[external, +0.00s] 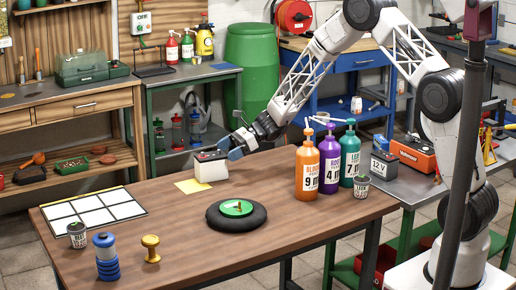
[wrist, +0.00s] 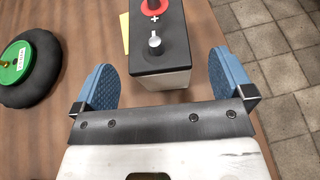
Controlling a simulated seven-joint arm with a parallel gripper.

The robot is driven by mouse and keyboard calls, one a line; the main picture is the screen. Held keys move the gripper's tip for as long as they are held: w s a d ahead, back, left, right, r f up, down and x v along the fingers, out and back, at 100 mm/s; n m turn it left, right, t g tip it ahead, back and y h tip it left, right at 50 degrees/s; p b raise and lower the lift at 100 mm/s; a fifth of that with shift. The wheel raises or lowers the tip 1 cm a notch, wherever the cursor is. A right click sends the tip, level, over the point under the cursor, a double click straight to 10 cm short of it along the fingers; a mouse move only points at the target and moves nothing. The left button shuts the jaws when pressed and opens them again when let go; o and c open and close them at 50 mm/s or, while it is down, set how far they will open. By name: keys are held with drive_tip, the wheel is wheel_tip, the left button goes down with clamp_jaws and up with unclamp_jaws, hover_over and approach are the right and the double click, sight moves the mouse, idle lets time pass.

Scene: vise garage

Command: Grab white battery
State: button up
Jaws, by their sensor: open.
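The white battery (external: 210,168) stands upright on the wooden table near its far edge. It has a black top, and the wrist view shows that top (wrist: 162,38) with a red ring around one terminal marked with a plus and a grey terminal nearer to me. My gripper (external: 236,150) is at the battery's right side in the external view. In the wrist view my gripper (wrist: 160,82) is open, with one blue padded finger on each side of the battery's near end. Gaps show between the fingers and the battery.
A yellow paper (external: 194,185) lies beside the battery. A black ring with a green disc (external: 237,212) lies mid-table. Orange, purple and teal pump bottles (external: 307,168) stand at the right. A white grid sheet (external: 95,210), a blue object (external: 106,258) and a yellow knob (external: 151,248) are at the left.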

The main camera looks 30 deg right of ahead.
sight(221, 153)
drive_tip(key=shift+x, duration=2.6)
drive_tip(key=shift+s, duration=0.1)
drive_tip(key=c, duration=1.7)
drive_tip(key=shift+r, duration=0.25)
drive_tip(key=shift+r, duration=4.85)
